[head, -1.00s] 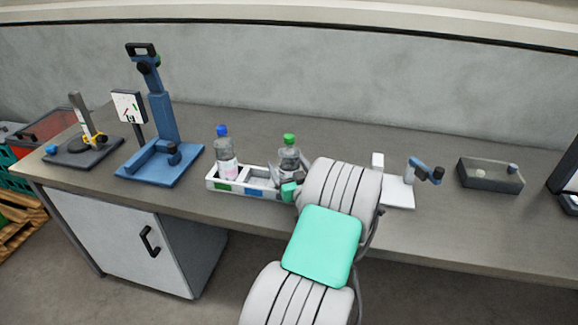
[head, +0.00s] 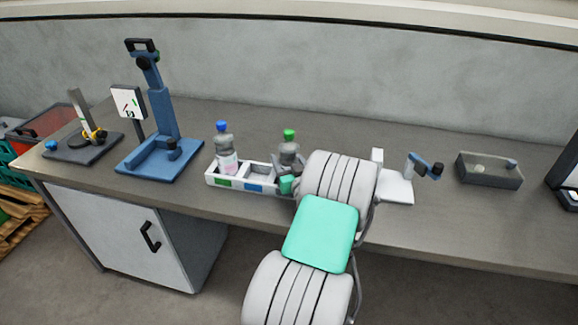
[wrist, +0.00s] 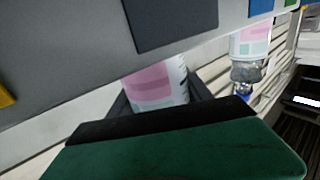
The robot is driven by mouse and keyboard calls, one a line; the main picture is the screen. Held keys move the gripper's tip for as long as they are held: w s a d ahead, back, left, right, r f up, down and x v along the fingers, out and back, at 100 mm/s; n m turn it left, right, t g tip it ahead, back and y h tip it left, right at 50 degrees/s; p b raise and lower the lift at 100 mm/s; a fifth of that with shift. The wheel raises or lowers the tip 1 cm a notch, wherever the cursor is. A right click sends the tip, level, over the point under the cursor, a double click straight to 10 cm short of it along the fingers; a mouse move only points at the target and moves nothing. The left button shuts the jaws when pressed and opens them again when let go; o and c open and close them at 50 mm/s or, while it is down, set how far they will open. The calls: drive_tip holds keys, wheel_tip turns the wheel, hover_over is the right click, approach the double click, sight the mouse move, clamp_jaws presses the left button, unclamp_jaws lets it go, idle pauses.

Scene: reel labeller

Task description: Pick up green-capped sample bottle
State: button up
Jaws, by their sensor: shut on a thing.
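The green-capped sample bottle (head: 289,148) stands upright at the right part of the white tray (head: 213,181) in the head view. My gripper (head: 287,168) is shut on its body, below the cap. In the wrist view, the bottle's pink and white label (wrist: 157,84) shows between the two dark fingers. Its base is hidden, so I cannot tell whether it touches the tray floor. A blue-capped bottle (head: 224,150) stands at the tray's left end, apart from my gripper; it also shows in the wrist view (wrist: 249,45).
The tray's middle compartment looks empty. A blue stand (head: 162,125) and a dark fixture (head: 83,145) stand to the left on the bench. A white and blue device (head: 398,186) and a grey box (head: 489,171) are to the right. The bench behind the tray is clear.

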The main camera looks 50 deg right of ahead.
clamp_jaws()
drive_tip(key=shift+r, duration=0.1)
